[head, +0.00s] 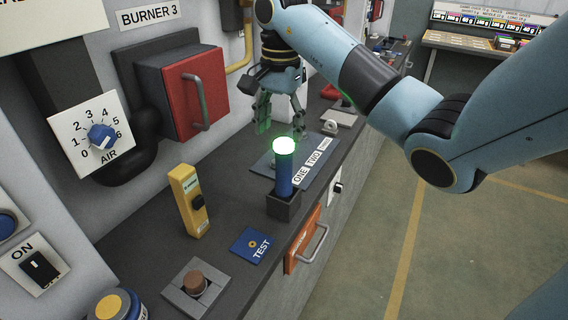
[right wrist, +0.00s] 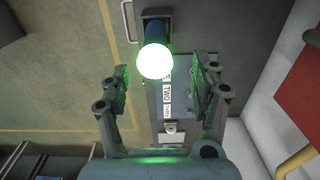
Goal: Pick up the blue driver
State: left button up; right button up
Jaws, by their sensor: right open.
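A blue upright cylinder (head: 284,176) with a bright green-glowing top stands in a dark square holder (head: 283,206) on the counter. It also shows in the right wrist view (right wrist: 155,30), with its top a white glare. It is the only upright blue, handle-like thing I see; I cannot tell for certain that it is the driver. My right gripper (head: 280,124) is open and empty, pointing down above the counter, beyond the cylinder in the head view. In the right wrist view its fingers (right wrist: 162,70) stand apart on either side of the glowing top. My left gripper is not in view.
A yellow box (head: 188,201) with a black switch, a blue TEST plate (head: 252,246) and a brown knob (head: 195,283) share the counter (head: 228,213). A red burner box (head: 194,94) sticks out from the wall. A handled orange drawer (head: 303,240) is in the counter front. The right-hand floor is clear.

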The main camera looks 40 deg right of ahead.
aim_at(284, 166)
jog(key=shift+s+d+f, duration=0.1)
jog(key=shift+d+f, duration=0.05)
jog(key=shift+f, duration=0.1)
notch_tip(284, 166, down, 6)
jog(key=b, duration=0.6)
jog(key=shift+r, duration=0.1)
notch_tip(284, 166, down, 2)
jog(key=shift+s+d+f+b, duration=0.1)
jog(key=shift+s+d+b, duration=0.05)
jog(key=shift+b, duration=0.65)
jog(key=shift+f+p, duration=0.4)
jog(key=shift+f, duration=0.7)
jog(key=shift+c, duration=0.4)
grip_shut()
